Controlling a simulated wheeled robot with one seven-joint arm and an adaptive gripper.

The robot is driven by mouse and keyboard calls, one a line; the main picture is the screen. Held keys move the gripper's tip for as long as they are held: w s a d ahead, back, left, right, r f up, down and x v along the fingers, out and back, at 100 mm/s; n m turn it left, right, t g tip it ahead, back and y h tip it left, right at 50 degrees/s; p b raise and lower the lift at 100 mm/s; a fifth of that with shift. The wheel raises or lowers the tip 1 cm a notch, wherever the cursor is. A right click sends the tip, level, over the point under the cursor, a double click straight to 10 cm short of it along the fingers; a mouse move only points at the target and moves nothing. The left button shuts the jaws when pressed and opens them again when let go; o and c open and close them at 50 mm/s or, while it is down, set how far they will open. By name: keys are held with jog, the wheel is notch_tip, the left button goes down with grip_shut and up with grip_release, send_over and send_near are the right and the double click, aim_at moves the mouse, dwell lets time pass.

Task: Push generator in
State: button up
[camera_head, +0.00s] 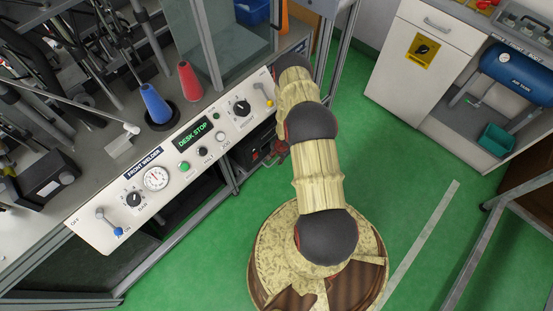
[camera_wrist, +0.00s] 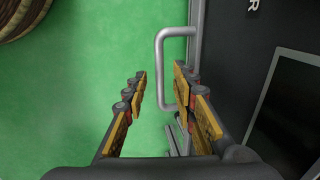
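The generator appears to be the black unit (camera_head: 255,145) under the welder desk in the head view, partly hidden by the desk and my arm. In the wrist view a dark panel (camera_wrist: 235,60) fills the right side, with a white letter R at its top edge and a grey screen-like pane. A grey C-shaped handle (camera_wrist: 161,70) sticks out from its left edge. My gripper (camera_wrist: 160,82) is open, with yellow and black fingers. The handle's long bar shows between the fingertips; I cannot tell whether either finger touches it. In the head view my gripper is mostly hidden behind my arm.
The welder desk's control panel (camera_head: 175,160) stands above the unit, with knobs, levers and a "DESK STOP" display. Red (camera_head: 189,80) and blue (camera_head: 157,103) cones stand on the desk. Green floor (camera_head: 400,170) is open to the right, before a white cabinet (camera_head: 425,50).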

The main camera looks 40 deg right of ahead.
notch_tip(320, 180, up, 12)
jog(key=s, duration=0.2)
dwell(0.4)
jog(key=shift+s+d+f, duration=0.1)
jog(key=shift+f, duration=0.05)
jog(key=shift+c, duration=0.2)
